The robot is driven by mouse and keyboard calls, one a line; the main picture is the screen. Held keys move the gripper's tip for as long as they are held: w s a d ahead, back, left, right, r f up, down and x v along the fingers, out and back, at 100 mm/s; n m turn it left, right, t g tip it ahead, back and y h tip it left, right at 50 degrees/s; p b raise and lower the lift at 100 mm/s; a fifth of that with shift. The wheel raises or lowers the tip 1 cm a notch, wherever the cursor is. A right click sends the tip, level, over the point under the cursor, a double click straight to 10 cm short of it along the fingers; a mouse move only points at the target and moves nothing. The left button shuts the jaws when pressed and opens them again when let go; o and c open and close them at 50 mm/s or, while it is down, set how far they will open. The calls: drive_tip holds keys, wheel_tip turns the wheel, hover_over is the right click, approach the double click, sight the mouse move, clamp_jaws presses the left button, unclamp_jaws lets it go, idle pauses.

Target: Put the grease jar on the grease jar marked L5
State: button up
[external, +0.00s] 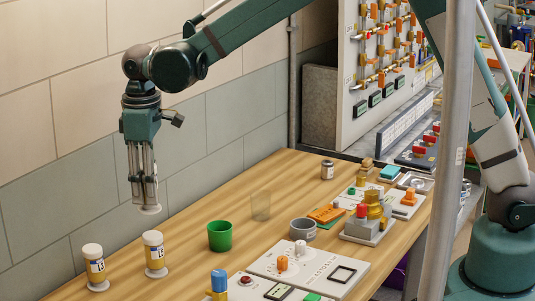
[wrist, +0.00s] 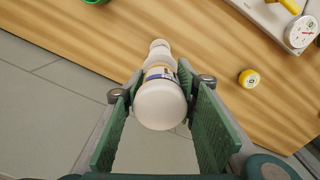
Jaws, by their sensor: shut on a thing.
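My gripper (external: 147,190) hangs pointing down at the left, in the air near the wall. It is shut on a grease jar with a white cap, yellowish body and blue-and-white label, seen between the green finger pads in the wrist view (wrist: 160,104). The jar's white base (external: 149,209) shows under the fingers. Two similar jars stand upright on the table, one at far left (external: 94,268) and one to its right (external: 154,256), below my gripper in the picture. Both have small labels that look like L5, hard to read. A white shape shows just beyond the held jar in the wrist view.
A green cup (external: 220,236), a clear cup (external: 260,206) and a grey bowl (external: 302,229) stand to the right. Panels with knobs and buttons (external: 300,268) fill the front right. The tiled wall (external: 60,120) runs behind the table. Bare wood surrounds the standing jars.

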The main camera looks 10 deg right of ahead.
sight(150, 212)
drive_tip(key=shift+f, duration=1.45)
drive_tip(key=shift+f, duration=0.15)
drive_tip(key=shift+f, duration=1.7)
drive_tip(key=shift+f, duration=0.2)
drive_tip(key=o, duration=0.9)
drive_tip(key=shift+o, duration=0.2)
drive_tip(key=shift+r, duration=0.25)
wheel_tip(150, 212, up, 12)
drive_tip(key=shift+f, duration=0.1)
